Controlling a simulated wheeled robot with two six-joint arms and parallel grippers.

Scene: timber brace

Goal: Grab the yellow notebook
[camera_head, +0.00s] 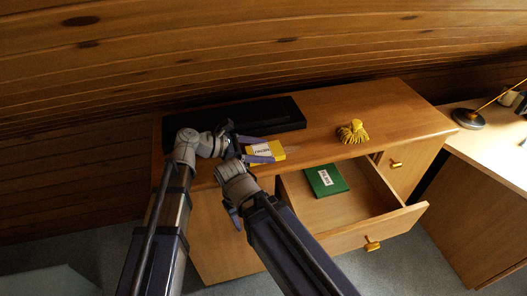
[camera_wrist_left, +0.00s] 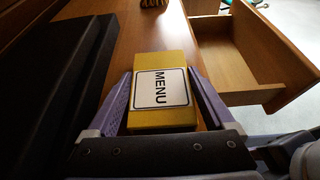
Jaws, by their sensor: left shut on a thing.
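The yellow notebook (camera_head: 279,149), with a white MENU label, is at the front of the wooden desk top. It also shows in the left wrist view (camera_wrist_left: 163,62), lying lengthwise between the two purple fingers. My left gripper (camera_head: 258,151) is shut on the notebook. In the head view, its fingers and wrist cover the left part of the notebook. Whether the notebook touches the desk top is hard to tell. My right gripper (camera_head: 234,215) hangs in front of the desk, below the left one, and its fingers are mostly hidden by its own arm.
A black flat case (camera_head: 270,113) lies along the back left of the desk top (camera_head: 390,105). A yellow brush-like object (camera_head: 352,132) stands right of the notebook. The open drawer (camera_head: 375,222) juts out and holds a green book (camera_head: 326,180). A bright side table (camera_head: 490,140) stands at right.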

